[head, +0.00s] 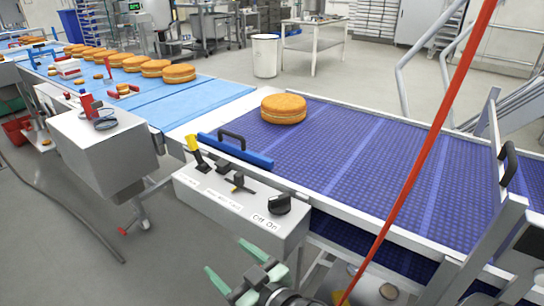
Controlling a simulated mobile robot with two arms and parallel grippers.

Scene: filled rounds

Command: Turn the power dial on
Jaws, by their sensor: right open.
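The power dial (280,204) is a black knob on the top right of a light grey control box (240,205) at the conveyor's near side. The label "Off On" (265,222) is printed just below it. Which word the dial points to is too small to tell. My right gripper (236,265) has pale green fingertips and is at the bottom of the head view. It is open and empty, in front of and below the box, apart from the dial. My left gripper is not in view.
A black switch (240,184) and a yellow-tipped lever (195,150) sit left of the dial. The purple conveyor belt (400,170) behind carries a round cake (283,108). A red pole (430,140) slants across the right side. A second grey box (100,145) stands at left.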

